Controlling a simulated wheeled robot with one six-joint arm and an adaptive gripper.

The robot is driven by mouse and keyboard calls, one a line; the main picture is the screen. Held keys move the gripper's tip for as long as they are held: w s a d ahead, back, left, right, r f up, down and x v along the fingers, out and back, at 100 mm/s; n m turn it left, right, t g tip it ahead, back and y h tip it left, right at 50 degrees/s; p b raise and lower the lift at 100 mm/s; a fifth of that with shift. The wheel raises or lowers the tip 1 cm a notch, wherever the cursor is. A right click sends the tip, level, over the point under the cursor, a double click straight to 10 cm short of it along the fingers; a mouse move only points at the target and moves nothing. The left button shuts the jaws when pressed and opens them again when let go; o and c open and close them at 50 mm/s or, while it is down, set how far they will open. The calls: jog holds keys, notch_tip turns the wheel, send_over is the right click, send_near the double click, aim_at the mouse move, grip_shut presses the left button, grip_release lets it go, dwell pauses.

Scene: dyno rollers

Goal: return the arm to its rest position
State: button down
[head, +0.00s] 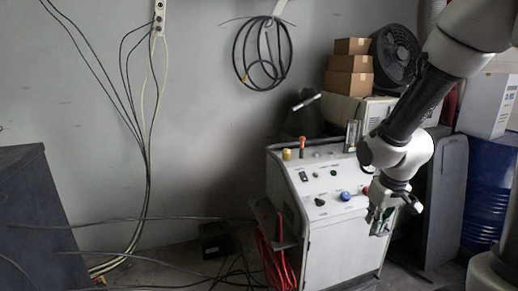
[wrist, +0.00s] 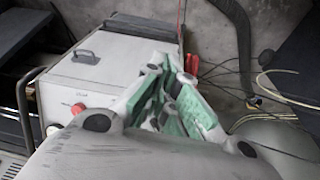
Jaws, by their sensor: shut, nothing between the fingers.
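My arm reaches down from the upper right of the head view. My gripper (head: 380,222) hangs at its end, pointing down, in front of the right side of a white control cabinet (head: 345,250). In the wrist view my gripper (wrist: 172,78) shows its green-padded fingers, shut with nothing held. The cabinet (wrist: 110,60) lies beyond and to the left of the fingers there. I cannot tell whether the gripper touches the cabinet.
The cabinet's sloped panel carries a blue knob (head: 346,196) and other controls. Red cables (head: 275,262) hang at its left side. A blue drum (head: 487,195) stands at right, cardboard boxes (head: 350,64) and a fan (head: 395,55) behind. Black cables cross the floor at left.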

jog(key=s+d+r+m+t, duration=0.1)
jog(key=s+d+r, duration=0.1)
jog(key=s+r, duration=0.6)
jog(key=s+d+r+m, duration=0.1)
jog(key=s+d+r, duration=0.1)
jog(key=s+r, duration=0.6)
jog(key=shift+r+t, duration=0.4)
jog(key=shift+r, duration=0.25)
